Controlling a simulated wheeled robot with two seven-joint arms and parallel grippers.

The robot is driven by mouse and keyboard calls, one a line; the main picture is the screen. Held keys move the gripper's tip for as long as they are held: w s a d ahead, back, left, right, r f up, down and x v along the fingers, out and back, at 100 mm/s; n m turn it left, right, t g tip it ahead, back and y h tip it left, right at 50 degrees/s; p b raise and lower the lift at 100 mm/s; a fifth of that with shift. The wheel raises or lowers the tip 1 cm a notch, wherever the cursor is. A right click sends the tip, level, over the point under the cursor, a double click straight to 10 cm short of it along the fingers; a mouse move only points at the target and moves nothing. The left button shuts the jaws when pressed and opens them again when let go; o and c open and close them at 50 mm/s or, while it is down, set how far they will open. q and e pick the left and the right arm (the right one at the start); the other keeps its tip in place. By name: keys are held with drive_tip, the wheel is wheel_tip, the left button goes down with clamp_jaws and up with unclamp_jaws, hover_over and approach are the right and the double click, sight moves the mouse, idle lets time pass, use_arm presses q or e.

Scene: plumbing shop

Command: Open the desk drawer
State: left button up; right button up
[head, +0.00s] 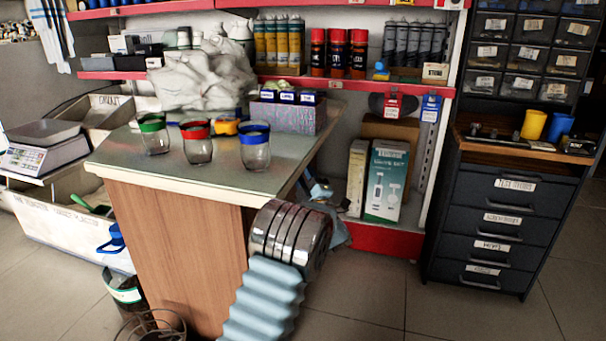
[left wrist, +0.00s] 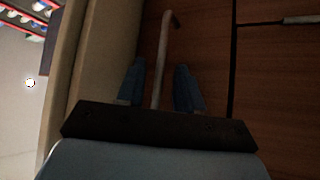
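In the left wrist view, a brown wooden drawer front (left wrist: 205,45) fills the middle, with a thin pale metal bar handle (left wrist: 165,35) on it. The drawer looks flush with the panel beside it. My left gripper (left wrist: 160,66) is open, its two blue fingers on either side of the bar handle with a gap on both sides. In the head view, the desk (head: 180,255) has a wooden side and a grey-green top; its drawer side is turned away. My arm covers the desk's right corner there, and neither gripper shows.
A second handle (left wrist: 300,20) sits on the neighbouring wooden front. Green (head: 154,135), red (head: 197,145) and blue-rimmed (head: 255,148) glass jars stand on the desktop. A black drawer cabinet (head: 497,225) stands at right. Floor between it and the desk is clear.

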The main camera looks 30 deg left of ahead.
use_arm(q)
drive_tip(key=shift+w+a, duration=0.1)
clamp_jaws()
idle(0.4)
